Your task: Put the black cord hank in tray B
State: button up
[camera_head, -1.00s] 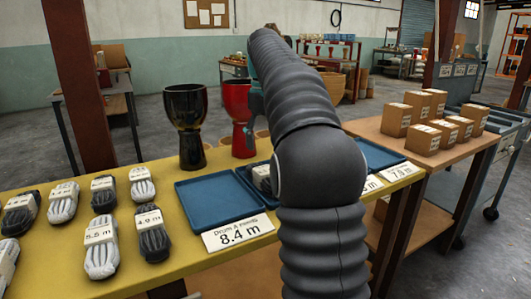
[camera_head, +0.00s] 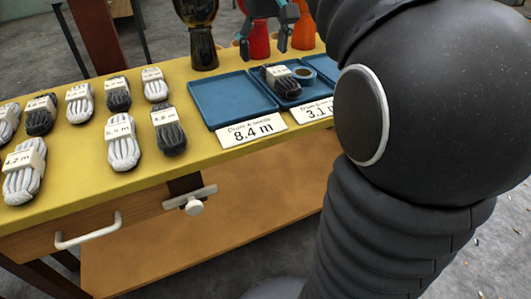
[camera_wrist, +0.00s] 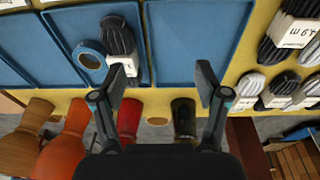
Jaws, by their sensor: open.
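A black cord hank (camera_head: 285,83) with a pale paper band lies in the middle blue tray (camera_head: 255,83), beside a blue-rimmed ring-shaped roll (camera_head: 303,73). The hank (camera_wrist: 117,37) and roll (camera_wrist: 90,57) also show in the wrist view. The middle tray's card (camera_head: 318,109) reads 3.1 m; its letter I cannot make out. My gripper (camera_head: 265,46) is open and empty, at the far side of the trays. In the wrist view my gripper (camera_wrist: 160,88) has its fingers spread wide, one near the hank's banded end; contact cannot be told.
The left blue tray (camera_head: 230,98) is empty behind a card (camera_head: 252,130) reading Drum A, 8.4 m. Several white and black hanks lie at the left of the yellow table (camera_head: 75,180). A dark goblet drum (camera_head: 203,45) and red and orange drums stand behind the trays.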

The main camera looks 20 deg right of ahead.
jog(key=s+a+f+t, duration=0.1)
jog(key=s+a+f, duration=0.3)
jog(key=s+f, duration=0.5)
jog(key=s+a+f+t, duration=0.2)
jog(key=s+a+f, duration=0.2)
jog(key=s+f, duration=0.5)
jog(key=shift+s+a+t, duration=0.15)
jog(key=shift+s+t, duration=0.15)
jog(key=shift+s, duration=0.45)
